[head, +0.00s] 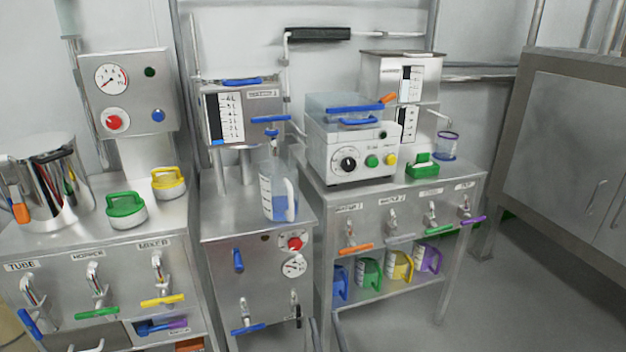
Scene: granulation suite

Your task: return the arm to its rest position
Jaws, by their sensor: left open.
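My left gripper (86,347) shows only as pale finger parts at the bottom edge of the head view, low in front of the left cabinet. It is open, and I see nothing between its fingers. Most of the left arm is out of the picture. My right gripper and arm are not in view.
The left cabinet (60,240) has taps with blue, green and yellow levers. A clear jug (279,190) with blue liquid stands on the middle cabinet (225,222). The right bench (335,197) holds a machine and has several coloured jugs below. Floor (490,300) is clear at right.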

